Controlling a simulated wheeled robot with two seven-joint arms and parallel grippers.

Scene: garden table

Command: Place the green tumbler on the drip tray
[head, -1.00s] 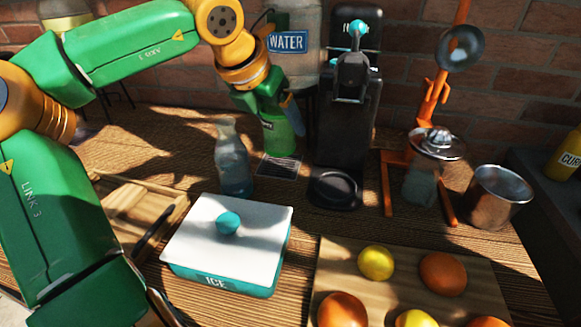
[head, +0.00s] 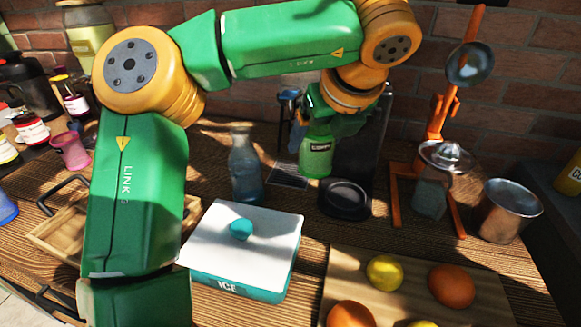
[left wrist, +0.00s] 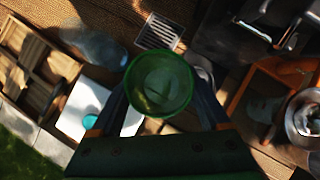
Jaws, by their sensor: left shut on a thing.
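The green tumbler (head: 317,157) is upright in my left gripper (head: 322,128) and carries a pale label. The left wrist view looks down into its round mouth (left wrist: 160,83), between the two fingers. My left gripper is shut on it. The drip tray (head: 288,175) is a small dark slatted grille on the table, left of and below the tumbler in the head view. In the left wrist view the bare tray (left wrist: 159,32) lies just beyond the tumbler's rim. The tumbler's height above the table is hard to judge. My right gripper is not in view.
A glass bottle (head: 246,165) stands left of the tray. The black press with its round base (head: 345,198) is close on the right. A white-lidded ice box (head: 245,245) and a fruit board (head: 345,270) are in front. An orange juicer stand (head: 396,190) is farther right.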

